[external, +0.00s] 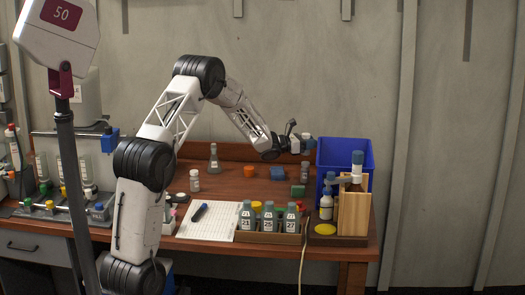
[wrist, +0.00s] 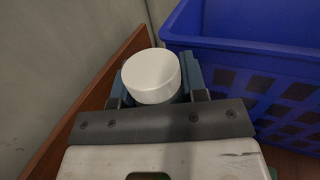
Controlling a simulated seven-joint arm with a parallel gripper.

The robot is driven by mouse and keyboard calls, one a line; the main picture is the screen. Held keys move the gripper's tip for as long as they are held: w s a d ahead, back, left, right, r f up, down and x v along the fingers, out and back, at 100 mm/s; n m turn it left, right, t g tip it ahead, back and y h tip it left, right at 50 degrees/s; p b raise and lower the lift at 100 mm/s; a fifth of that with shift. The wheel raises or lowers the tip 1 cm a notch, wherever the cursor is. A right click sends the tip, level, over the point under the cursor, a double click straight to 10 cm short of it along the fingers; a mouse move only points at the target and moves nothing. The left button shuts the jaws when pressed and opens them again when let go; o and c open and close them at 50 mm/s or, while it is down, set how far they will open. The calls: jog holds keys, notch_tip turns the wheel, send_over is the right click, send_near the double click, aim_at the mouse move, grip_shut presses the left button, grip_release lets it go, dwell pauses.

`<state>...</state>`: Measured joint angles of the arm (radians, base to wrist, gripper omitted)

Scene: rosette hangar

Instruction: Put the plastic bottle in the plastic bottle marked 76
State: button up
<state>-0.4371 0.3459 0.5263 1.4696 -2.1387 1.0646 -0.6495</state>
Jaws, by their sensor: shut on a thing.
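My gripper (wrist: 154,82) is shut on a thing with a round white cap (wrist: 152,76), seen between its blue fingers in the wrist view. The body below the cap is hidden there, so I cannot tell its label. In the external view my gripper (external: 303,143) is above the back right of the table, just left of the blue crate. Bottles marked 21 (external: 247,217), 25 (external: 269,217) and 27 (external: 291,218) stand in a wooden rack. I cannot read a 76 anywhere.
The blue crate (external: 345,152) has high walls; its rim (wrist: 235,46) is close on the right in the wrist view. A wooden stand (external: 354,212) and a white bottle (external: 326,206) are in front of it. A grey bottle (external: 214,158) and white paper (external: 208,223) are further left.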

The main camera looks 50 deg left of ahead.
jog(key=shift+w+f, duration=0.15)
jog(key=shift+f, duration=1.6)
jog(key=shift+f, duration=0.15)
jog(key=o, duration=0.6)
jog(key=shift+s+a, duration=0.3)
jog(key=shift+s, duration=0.2)
jog(key=v, duration=1.1)
jog(key=shift+d, duration=0.1)
